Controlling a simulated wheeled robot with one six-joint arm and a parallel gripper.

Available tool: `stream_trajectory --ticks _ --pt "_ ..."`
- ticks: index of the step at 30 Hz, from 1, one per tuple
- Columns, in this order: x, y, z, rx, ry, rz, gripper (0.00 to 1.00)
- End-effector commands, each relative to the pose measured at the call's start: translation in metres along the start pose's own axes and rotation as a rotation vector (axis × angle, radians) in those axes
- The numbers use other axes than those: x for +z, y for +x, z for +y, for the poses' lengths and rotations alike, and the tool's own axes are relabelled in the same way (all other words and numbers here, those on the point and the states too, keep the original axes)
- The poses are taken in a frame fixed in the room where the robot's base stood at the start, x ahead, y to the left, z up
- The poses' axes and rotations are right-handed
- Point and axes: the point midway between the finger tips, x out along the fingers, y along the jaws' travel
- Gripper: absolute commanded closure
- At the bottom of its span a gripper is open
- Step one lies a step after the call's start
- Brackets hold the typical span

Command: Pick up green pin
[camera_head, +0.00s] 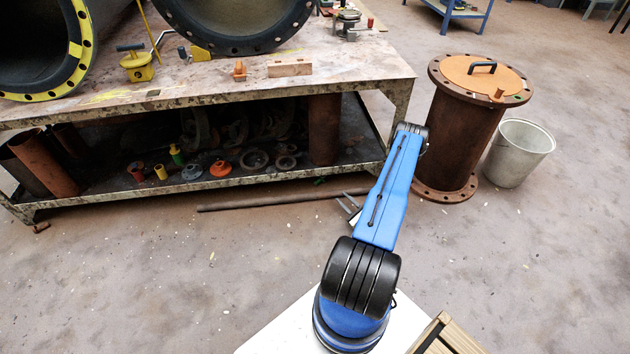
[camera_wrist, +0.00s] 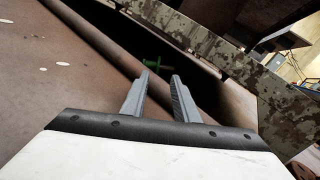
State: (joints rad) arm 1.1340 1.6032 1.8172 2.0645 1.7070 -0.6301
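A small green pin (camera_wrist: 152,65) shows in the wrist view, beyond my fingertips and just past a rusty rod. A small green thing (camera_head: 320,181) by the foot of the workbench in the head view looks like the same pin, though it is tiny there. My gripper (camera_wrist: 160,75) is open, with nothing between its two grey fingers. The pin lies ahead of it and a little left. In the head view my gripper (camera_head: 344,199) is low beside the bench, partly hidden by my arm.
The rusty rod (camera_head: 270,202) lies on the floor along the workbench (camera_head: 360,67). The bench's lower shelf holds a green-topped piece (camera_head: 177,154), flanges and pipes. A rusty flanged drum (camera_head: 455,140) and a grey bucket (camera_head: 518,152) stand right. The front floor is mostly clear.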

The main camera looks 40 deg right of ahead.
Motion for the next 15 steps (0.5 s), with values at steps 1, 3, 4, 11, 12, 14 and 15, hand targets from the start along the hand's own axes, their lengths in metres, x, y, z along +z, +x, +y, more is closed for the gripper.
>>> stream_trajectory --ticks 1,3,4,11,12,14,15 --pt "-0.002 0.000 0.001 -0.004 0.001 0.003 0.73" --pt "-0.003 0.004 0.001 -0.006 0.000 0.003 0.73" --pt "-0.003 0.007 0.001 -0.005 0.000 0.003 0.73" --pt "-0.003 0.046 0.002 -0.003 -0.001 0.002 0.73" --pt "-0.002 0.053 0.001 -0.003 -0.002 0.002 0.73" --pt "-0.003 0.064 0.001 -0.003 -0.001 0.002 0.73" --pt "-0.003 0.071 0.002 -0.002 -0.001 0.002 0.73"
